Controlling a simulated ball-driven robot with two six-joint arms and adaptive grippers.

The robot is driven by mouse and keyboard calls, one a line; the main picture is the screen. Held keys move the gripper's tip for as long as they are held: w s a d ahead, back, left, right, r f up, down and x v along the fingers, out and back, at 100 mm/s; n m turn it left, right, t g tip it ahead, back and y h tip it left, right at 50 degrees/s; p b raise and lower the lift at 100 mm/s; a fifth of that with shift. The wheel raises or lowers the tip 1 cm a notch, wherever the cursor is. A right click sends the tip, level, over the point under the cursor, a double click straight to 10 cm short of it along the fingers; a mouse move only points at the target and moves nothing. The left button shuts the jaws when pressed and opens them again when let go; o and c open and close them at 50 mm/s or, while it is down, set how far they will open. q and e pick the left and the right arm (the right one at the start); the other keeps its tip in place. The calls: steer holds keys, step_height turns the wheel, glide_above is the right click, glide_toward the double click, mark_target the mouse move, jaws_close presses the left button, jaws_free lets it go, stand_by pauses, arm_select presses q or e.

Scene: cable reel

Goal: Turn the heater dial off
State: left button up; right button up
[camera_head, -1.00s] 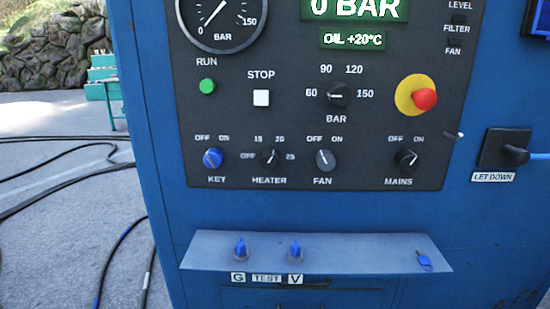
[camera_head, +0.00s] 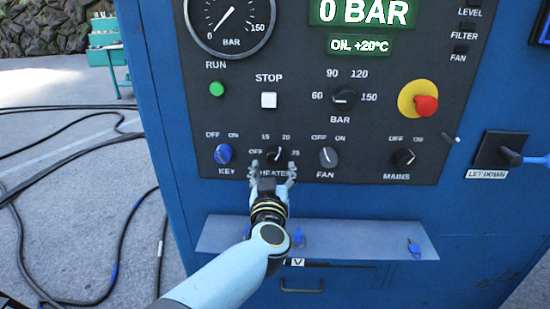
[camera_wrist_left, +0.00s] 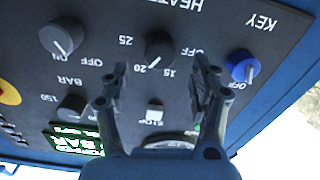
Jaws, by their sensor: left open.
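The heater dial (camera_head: 274,153) is a small black knob with a white mark on the dark control panel, between the blue key switch and the fan dial. Its mark points up and right, toward 20. In the left wrist view the heater dial (camera_wrist_left: 158,47) appears upside down between the fingers, beyond their tips. My left gripper (camera_head: 273,166) is open and empty in front of the panel, its fingers either side of the dial's lower part. The gripper (camera_wrist_left: 160,70) also shows in the left wrist view; I see no clear contact with the dial. My right gripper is not in view.
The blue key switch (camera_head: 223,154) is close on the left, the fan dial (camera_head: 328,157) on the right. A red emergency button (camera_head: 426,106) is at the right. Black cables (camera_head: 60,165) lie on the ground.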

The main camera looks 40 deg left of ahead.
mark_target(275, 160)
arm_select(q)
steer(key=x, duration=0.5)
steer(key=shift+w, duration=0.2)
steer(key=c, duration=1.2)
